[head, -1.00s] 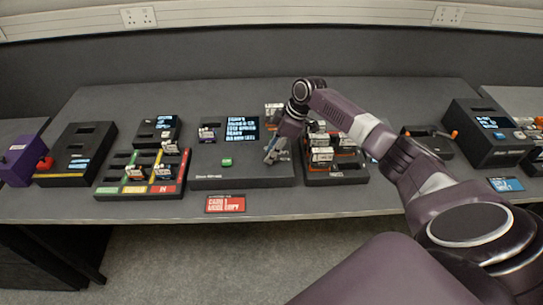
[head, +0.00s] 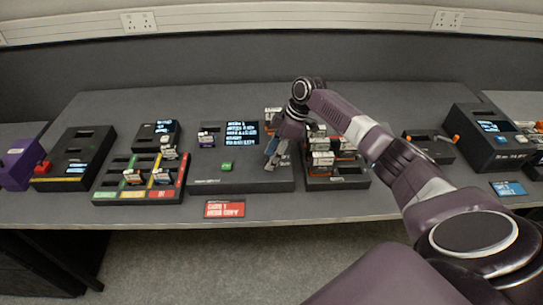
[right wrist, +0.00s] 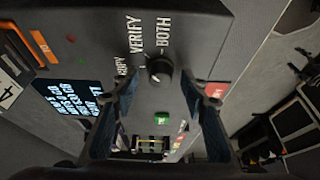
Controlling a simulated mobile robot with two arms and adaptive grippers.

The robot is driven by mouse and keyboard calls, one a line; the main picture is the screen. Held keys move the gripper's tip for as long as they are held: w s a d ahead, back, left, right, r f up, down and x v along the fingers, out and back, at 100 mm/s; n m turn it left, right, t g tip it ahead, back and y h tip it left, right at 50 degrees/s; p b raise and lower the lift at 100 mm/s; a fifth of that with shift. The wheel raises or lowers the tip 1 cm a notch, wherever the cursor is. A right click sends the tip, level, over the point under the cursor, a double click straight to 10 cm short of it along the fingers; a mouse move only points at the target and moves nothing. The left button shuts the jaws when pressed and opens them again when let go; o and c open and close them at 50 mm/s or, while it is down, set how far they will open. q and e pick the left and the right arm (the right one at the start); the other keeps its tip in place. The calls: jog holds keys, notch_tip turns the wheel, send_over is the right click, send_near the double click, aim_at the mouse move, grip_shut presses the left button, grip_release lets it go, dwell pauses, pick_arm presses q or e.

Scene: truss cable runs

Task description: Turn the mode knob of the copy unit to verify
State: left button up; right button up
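The copy unit (head: 210,178) is a dark box in the middle of the table, with a lit screen (head: 242,134) and a green button (head: 227,166). Its black round mode knob (right wrist: 159,69) shows in the right wrist view, below the labels VERIFY (right wrist: 134,36) and BOTH (right wrist: 163,32) and a partly covered COPY label. I cannot tell surely which label the knob points at. My right gripper (head: 274,158) is over the unit's right part, hiding the knob in the head view. In the right wrist view its fingers (right wrist: 161,86) are apart, on either side of the knob. My left gripper is out of view.
A rack of cartridges (head: 337,182) stands close right of the unit, and a coloured tray (head: 139,195) stands to its left. A red card (head: 225,209) lies in front. Another dark device (head: 487,150) stands at far right. The table's front strip is mostly clear.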

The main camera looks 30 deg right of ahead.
jog(key=shift+d+r, duration=0.15)
jog(key=shift+r, duration=0.05)
jog(key=v, duration=1.1)
jog(key=shift+r, duration=0.3)
jog(key=shift+s, duration=0.1)
